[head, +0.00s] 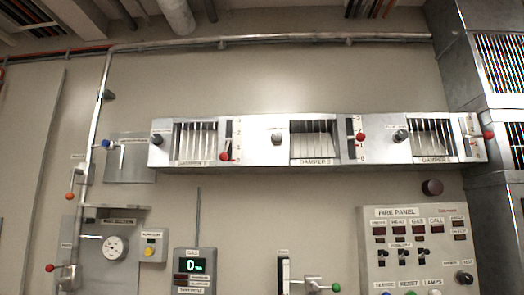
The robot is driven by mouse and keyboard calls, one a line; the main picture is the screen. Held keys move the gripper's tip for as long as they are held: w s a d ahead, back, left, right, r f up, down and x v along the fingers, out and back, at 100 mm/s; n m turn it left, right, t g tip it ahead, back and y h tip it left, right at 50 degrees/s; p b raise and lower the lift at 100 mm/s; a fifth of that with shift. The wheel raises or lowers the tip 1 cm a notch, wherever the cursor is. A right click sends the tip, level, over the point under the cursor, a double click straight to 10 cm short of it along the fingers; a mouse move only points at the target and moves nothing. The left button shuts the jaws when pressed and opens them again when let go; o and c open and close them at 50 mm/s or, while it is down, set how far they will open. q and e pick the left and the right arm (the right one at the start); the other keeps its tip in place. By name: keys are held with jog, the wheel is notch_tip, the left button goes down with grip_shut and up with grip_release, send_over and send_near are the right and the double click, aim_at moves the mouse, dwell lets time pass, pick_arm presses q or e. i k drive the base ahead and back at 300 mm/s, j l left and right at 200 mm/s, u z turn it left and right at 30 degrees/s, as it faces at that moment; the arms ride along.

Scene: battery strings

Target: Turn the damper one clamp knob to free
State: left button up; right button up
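A long metal damper box (262,158) is mounted high on the wall, with three louvred openings side by side. The leftmost louvre (195,140) has a small damper label under it, its number too small to read surely. A dark round clamp knob (157,140) sits just left of this louvre, with a small label above it. The knob's pointer setting is too small to tell. A red-ball lever (225,157) stands low in its slot right of the louvre. Neither of my grippers is in view, and nothing touches the knob.
Similar knobs sit by the middle louvre (277,139) and right louvre (400,135). A blue-handled valve (106,144) on a grey plate and a vertical pipe (94,125) stand left of the box. Below are a gauge (115,246), a gas display (195,266) and a fire panel (415,245).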

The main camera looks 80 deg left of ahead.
aim_at(156, 139)
jog(key=u, duration=2)
jog(key=i, duration=0.05)
